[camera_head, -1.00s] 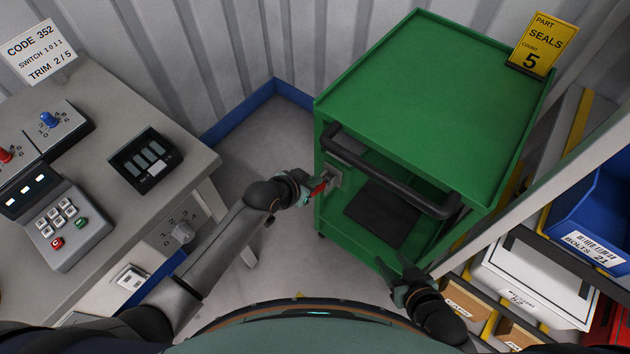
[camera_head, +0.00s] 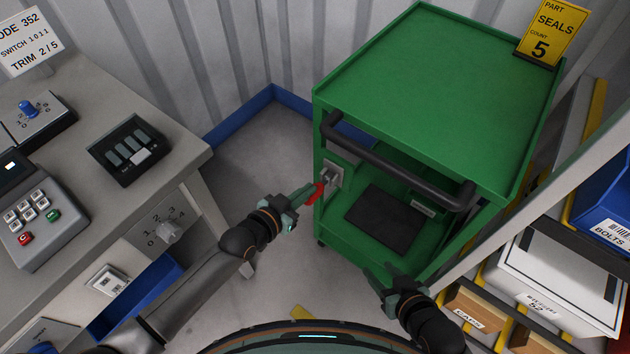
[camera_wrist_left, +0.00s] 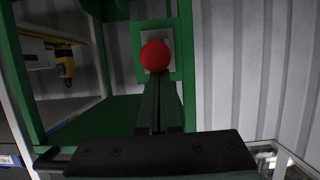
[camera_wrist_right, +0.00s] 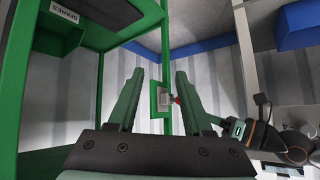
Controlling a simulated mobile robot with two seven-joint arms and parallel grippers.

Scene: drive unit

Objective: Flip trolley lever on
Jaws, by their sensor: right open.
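The green trolley (camera_head: 425,75) stands ahead of me. A grey switch plate (camera_head: 333,172) is on its left front post, with a lever that has a red end (camera_head: 317,192) sticking out from it. The red end shows as a ball in the left wrist view (camera_wrist_left: 155,56) and small in the right wrist view (camera_wrist_right: 178,100). My left gripper (camera_head: 304,194) is shut, its fingertips right at the red end; touching or slightly apart, I cannot tell. Nothing shows between its fingers. My right gripper (camera_head: 379,274) is open and empty, low in front of the trolley.
A black handle bar (camera_head: 395,165) spans the trolley's front above the lever. A grey desk (camera_head: 185,135) with a keypad (camera_head: 40,225) stands on the left. A rack with a white box (camera_head: 555,275) and blue bin (camera_head: 610,205) stands on the right.

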